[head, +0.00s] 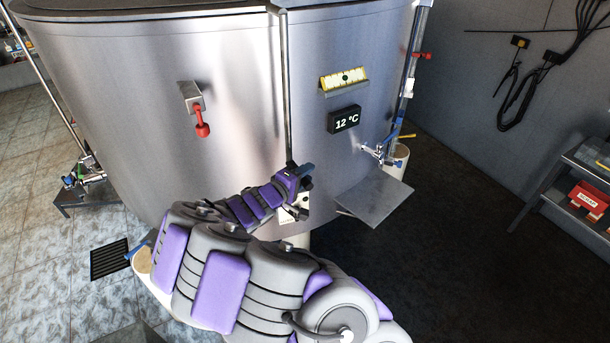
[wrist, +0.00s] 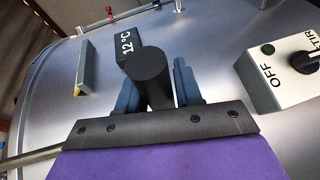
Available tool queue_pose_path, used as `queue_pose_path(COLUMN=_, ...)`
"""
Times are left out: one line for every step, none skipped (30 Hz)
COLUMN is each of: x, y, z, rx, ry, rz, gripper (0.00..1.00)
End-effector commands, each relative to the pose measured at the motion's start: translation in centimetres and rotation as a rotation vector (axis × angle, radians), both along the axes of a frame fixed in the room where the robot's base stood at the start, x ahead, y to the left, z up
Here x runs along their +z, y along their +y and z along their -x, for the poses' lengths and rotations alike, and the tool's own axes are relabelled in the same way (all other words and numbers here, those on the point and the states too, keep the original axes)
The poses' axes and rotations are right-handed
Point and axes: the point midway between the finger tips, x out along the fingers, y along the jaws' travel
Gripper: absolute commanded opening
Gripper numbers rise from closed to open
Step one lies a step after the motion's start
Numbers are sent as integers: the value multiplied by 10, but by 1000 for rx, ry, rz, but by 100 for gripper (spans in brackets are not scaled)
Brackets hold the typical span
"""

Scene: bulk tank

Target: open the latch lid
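I cannot pick out the latch lid with certainty. A metal bracket with a red-knobbed lever (head: 202,128) sits on the tank front, left of the seam. A yellow-marked hooded panel (head: 344,80) sits right of the seam; its grey side edge (wrist: 85,68) shows in the wrist view. My gripper (head: 306,172) is in front of the tank near the seam, below and right of the lever and below the panel. In the wrist view my gripper (wrist: 157,88) has its two blue fingers apart. A dark cylinder (wrist: 150,68) shows between them; I cannot tell whether it belongs to the gripper.
A 12 °C display (head: 344,119) is above right of my gripper. A white OFF/STIR switch box (wrist: 285,73) is close at right in the wrist view. A tap (head: 378,152) and a metal plate (head: 376,194) stick out at right.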

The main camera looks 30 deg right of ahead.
Motion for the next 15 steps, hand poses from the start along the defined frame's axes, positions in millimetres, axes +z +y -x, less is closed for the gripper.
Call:
queue_pose_path(x=-1, y=0, z=0, rx=1, ry=1, rz=-2, gripper=27)
queue_pose_path(x=-1, y=0, z=0, rx=1, ry=1, rz=-3, gripper=24)
queue_pose_path(x=-1, y=-1, z=0, rx=1, ry=1, rz=-3, gripper=20)
queue_pose_path(x=-1, y=-1, z=0, rx=1, ry=1, rz=-3, gripper=17)
queue_pose_path(x=-1, y=0, z=0, rx=1, ry=1, rz=-4, gripper=14)
queue_pose_path(x=-2, y=-1, z=0, rx=1, ry=1, rz=-4, gripper=11)
queue_pose_path(x=-2, y=-1, z=-1, rx=1, ry=1, rz=-4, gripper=8)
queue_pose_path(x=-2, y=-1, z=-1, rx=1, ry=2, rz=-5, gripper=5)
queue_pose_path(x=-2, y=-1, z=-1, rx=1, ry=2, rz=-5, gripper=1)
queue_pose_path(x=-2, y=-1, z=-1, rx=1, ry=2, rz=-5, gripper=0)
queue_pose_path(x=-2, y=-2, z=-1, rx=1, ry=2, rz=-5, gripper=0)
queue_pose_path(x=-2, y=-2, z=-1, rx=0, ry=2, rz=-5, gripper=0)
queue_pose_path(x=-3, y=-2, z=-1, rx=0, ry=2, rz=-5, gripper=0)
queue_pose_path(x=-3, y=-2, z=-1, rx=0, ry=2, rz=-5, gripper=0)
queue_pose_path(x=-3, y=-2, z=-1, rx=0, ry=2, rz=-5, gripper=0)
